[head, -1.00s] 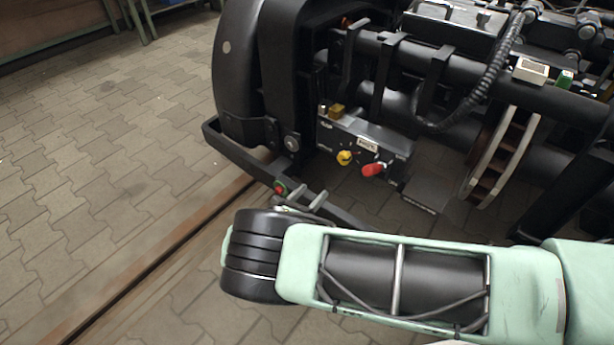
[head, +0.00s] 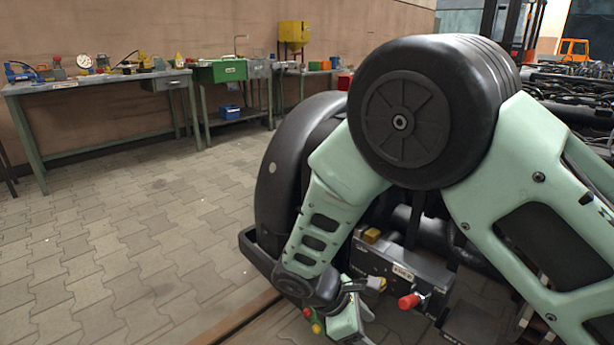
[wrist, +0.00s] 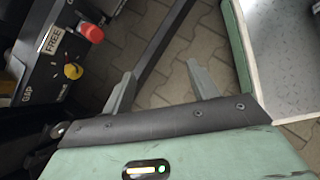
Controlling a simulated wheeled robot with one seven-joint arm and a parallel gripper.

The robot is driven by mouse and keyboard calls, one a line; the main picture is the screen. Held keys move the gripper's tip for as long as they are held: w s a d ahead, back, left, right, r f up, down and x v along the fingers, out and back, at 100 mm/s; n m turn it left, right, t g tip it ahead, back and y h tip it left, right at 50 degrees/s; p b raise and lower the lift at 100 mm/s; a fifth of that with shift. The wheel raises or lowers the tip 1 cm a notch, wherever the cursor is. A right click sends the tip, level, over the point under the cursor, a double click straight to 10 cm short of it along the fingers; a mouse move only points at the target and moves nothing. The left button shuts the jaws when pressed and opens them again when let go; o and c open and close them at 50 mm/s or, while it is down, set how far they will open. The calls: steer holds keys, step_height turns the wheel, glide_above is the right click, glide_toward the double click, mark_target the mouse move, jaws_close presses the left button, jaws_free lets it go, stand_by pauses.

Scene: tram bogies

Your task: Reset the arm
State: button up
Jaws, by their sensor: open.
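My arm reaches down across the right half of the head view, with a large black joint in front of the bogie. My gripper (wrist: 160,86) is open in the wrist view, its two grey fingers apart with only paving between them. In the head view my gripper end is low, in front of the control box, and its fingers are hard to make out. The control box (head: 375,262) has a red knob (head: 408,301), also in the wrist view (wrist: 91,33), and a yellow knob (wrist: 73,71). Both knobs stand left of the fingers, apart from them.
The bogie's black rounded end (head: 277,190) stands close behind my arm. A dark bar (wrist: 163,42) runs past the fingers in the wrist view. A workbench (head: 95,82) with tools and a green box (head: 220,70) stand by the far wall. Paved floor at left is clear.

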steer(key=s+d+r+m+y+p, duration=0.1)
steer(key=s+d+r+m+y, duration=0.2)
steer(key=s+r+m+y, duration=1.1)
steer(key=s+r+n+h+p, duration=0.2)
steer(key=r+h+p, duration=0.1)
steer(key=r+p, duration=1.6)
steer(key=s+r+n+h+p, duration=0.2)
steer(key=s+r+p, duration=0.1)
steer(key=r+p, duration=1.6)
step_height(320, 180, up, 5)
steer(key=shift+a+r+h, duration=0.15)
steer(key=shift+h, duration=0.25)
